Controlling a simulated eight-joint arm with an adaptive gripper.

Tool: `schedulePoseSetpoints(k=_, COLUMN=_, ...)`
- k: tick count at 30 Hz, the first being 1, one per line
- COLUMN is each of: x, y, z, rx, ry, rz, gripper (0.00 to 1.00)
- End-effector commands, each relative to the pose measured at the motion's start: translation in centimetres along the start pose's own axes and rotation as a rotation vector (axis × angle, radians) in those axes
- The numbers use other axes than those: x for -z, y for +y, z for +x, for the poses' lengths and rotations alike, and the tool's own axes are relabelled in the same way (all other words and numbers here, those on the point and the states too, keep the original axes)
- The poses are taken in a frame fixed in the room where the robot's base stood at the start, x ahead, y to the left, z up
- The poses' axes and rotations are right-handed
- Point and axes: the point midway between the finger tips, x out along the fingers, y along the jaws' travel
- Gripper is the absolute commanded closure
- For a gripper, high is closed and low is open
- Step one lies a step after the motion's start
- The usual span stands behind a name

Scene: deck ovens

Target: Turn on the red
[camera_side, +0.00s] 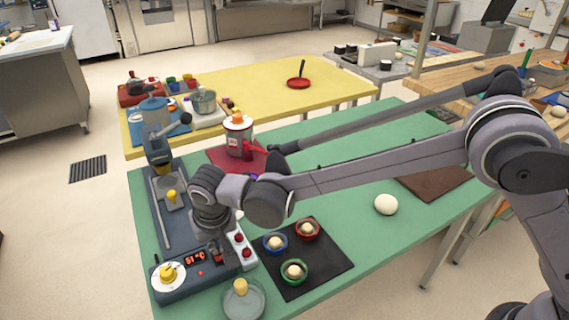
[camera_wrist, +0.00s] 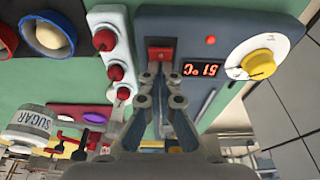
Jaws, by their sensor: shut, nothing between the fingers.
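A red switch (camera_wrist: 160,50) sits on the blue-grey control panel (camera_wrist: 197,20) in the wrist view, left of the red "51°C" display (camera_wrist: 202,70). My gripper (camera_wrist: 160,74) is shut and empty, with its fingertips at the lower edge of the switch. I cannot tell whether they touch it. In the side view my gripper (camera_side: 216,256) points down over the front of the machine (camera_side: 185,291) and largely hides the switch. A small red light (camera_wrist: 211,40) is above the display. A white strip beside the panel carries several red knobs (camera_wrist: 115,72).
A yellow dial (camera_side: 168,272) on a white disc is at the panel's left end in the side view. A black mat (camera_side: 318,277) with small bowls lies right of the white strip. A glass dish (camera_side: 243,303) stands in front. The green table (camera_side: 345,230) has free room further right.

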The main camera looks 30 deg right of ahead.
Motion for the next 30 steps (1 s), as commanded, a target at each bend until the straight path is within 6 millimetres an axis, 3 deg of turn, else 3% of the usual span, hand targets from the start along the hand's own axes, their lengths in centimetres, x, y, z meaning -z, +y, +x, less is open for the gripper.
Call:
schedulePoseSetpoints(k=12, x=-1.8, y=0.0, z=-0.2, rx=0.000, ry=-0.009, rz=-0.002, gripper=1.00)
schedulePoseSetpoints(k=23, x=-2.0, y=-0.1, z=-0.2, rx=0.000, ry=-0.009, rz=-0.003, gripper=1.00)
schedulePoseSetpoints(k=30, x=-2.1, y=0.0, z=-2.5, rx=-0.001, ry=-0.004, rz=-0.002, gripper=1.00)
